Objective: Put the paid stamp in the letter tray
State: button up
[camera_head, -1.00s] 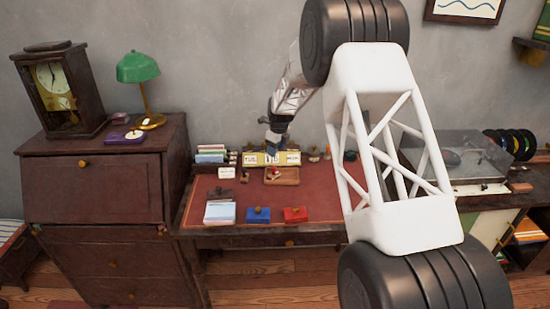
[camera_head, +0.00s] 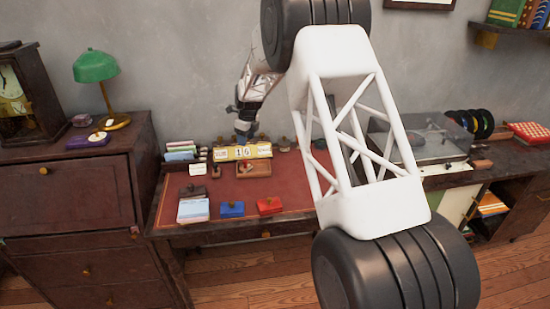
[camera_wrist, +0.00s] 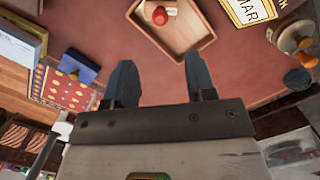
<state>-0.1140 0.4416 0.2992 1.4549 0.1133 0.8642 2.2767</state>
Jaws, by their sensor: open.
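My gripper (camera_head: 242,137) is open and empty, pointing down by the calendar at the back of the desk. In the wrist view its two dark fingers (camera_wrist: 157,80) are wide apart with nothing between them. A shallow wooden tray (camera_head: 262,174) lies in front of the calendar; it also shows in the wrist view (camera_wrist: 193,45), ahead of the fingertips. A small red-topped piece (camera_wrist: 160,16) with a pale part lies in it. No lettering shows which piece is the paid stamp. I cannot tell which tray is the letter tray; a pale stack (camera_head: 193,211) lies at front left.
The yellow calendar (camera_head: 228,153) stands under my gripper. Small knobbed pieces (camera_wrist: 291,35) stand beside the calendar. The desk's red middle (camera_head: 290,180) is mostly clear.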

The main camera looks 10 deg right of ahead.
jog(key=s+d+r+n, duration=0.35)
jog(key=s+r, duration=0.35)
jog(key=s, duration=0.3)
jog(key=s+d+r+n+t, duration=0.1)
jog(key=s+d+r+n, duration=0.1)
jog(key=s+r+n, duration=0.6)
jog(key=s+d+r+n, duration=0.1)
jog(key=s+d+r, duration=0.35)
jog(key=s, duration=0.75)
jog(key=s+d+n, duration=0.1)
jog(key=s+n, duration=0.5)
jog(key=s, duration=1.1)
jog(key=s+d+n+h, duration=0.1)
jog(key=s+n, duration=0.6)
jog(key=s, duration=1.1)
jog(key=shift+s+d+t, duration=0.25)
jog(key=shift+d+t, duration=0.15)
